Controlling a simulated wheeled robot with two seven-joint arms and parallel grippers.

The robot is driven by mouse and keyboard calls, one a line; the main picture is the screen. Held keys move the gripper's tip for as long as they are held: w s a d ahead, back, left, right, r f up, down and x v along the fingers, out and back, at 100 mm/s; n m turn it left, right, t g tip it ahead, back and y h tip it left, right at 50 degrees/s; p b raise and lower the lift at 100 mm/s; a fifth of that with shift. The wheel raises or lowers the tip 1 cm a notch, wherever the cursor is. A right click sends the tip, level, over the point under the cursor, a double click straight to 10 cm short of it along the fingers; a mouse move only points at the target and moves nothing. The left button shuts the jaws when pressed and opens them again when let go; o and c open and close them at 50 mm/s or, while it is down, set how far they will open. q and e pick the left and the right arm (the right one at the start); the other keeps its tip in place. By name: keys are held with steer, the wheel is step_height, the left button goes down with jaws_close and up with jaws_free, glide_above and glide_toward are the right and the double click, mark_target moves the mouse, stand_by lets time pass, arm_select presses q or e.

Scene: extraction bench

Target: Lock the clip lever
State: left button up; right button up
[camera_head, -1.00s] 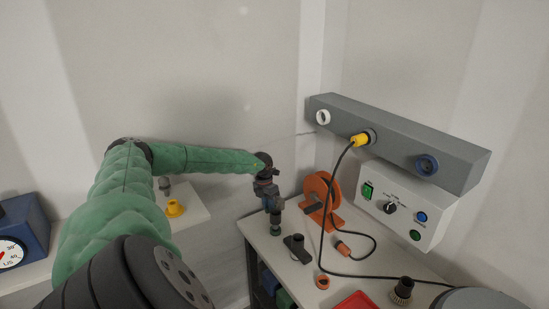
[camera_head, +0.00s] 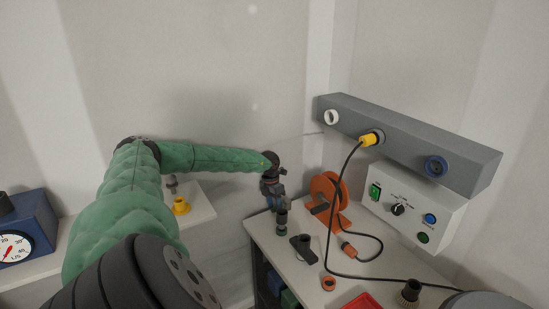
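My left gripper (camera_head: 273,197) points down over the left back corner of the bench (camera_head: 262,235). It is small and dark, and I cannot tell whether its fingers are open or shut. A dark upright piece (camera_head: 282,218) shows just below and right of it; I cannot tell whether they touch. A yellow plug (camera_head: 368,140) with a black cable sits at a port on the grey wall bar (camera_head: 410,135). I cannot make out a clip lever for certain. My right gripper is not in view.
On the bench are an orange reel (camera_head: 328,198), a black fitting (camera_head: 302,246), an orange ring (camera_head: 328,283), a red tray (camera_head: 362,302) and a dark knurled piece (camera_head: 410,291). The black cable loops across the bench. A white control box (camera_head: 412,208) hangs below the bar.

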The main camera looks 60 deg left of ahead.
arm_select(q)
steer(key=shift+r, duration=0.1)
steer(key=shift+r, duration=0.25)
step_height(320, 180, up, 2)
steer(key=shift+r+b, duration=0.1)
steer(key=shift+b, duration=0.65)
steer(key=shift+w+d+r, duration=0.15)
steer(key=shift+d+r, duration=0.15)
steer(key=shift+r, duration=0.4)
steer(key=w+d+r+b, duration=0.3)
steer(key=d+r, duration=0.3)
steer(key=d, duration=0.4)
steer(key=shift+w+r, duration=0.4)
steer(key=shift+w, duration=0.15)
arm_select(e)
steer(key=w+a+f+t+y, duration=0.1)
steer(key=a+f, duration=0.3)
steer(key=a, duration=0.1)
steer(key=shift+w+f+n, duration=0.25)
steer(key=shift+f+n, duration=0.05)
arm_select(q)
steer(key=shift+d, duration=0.1)
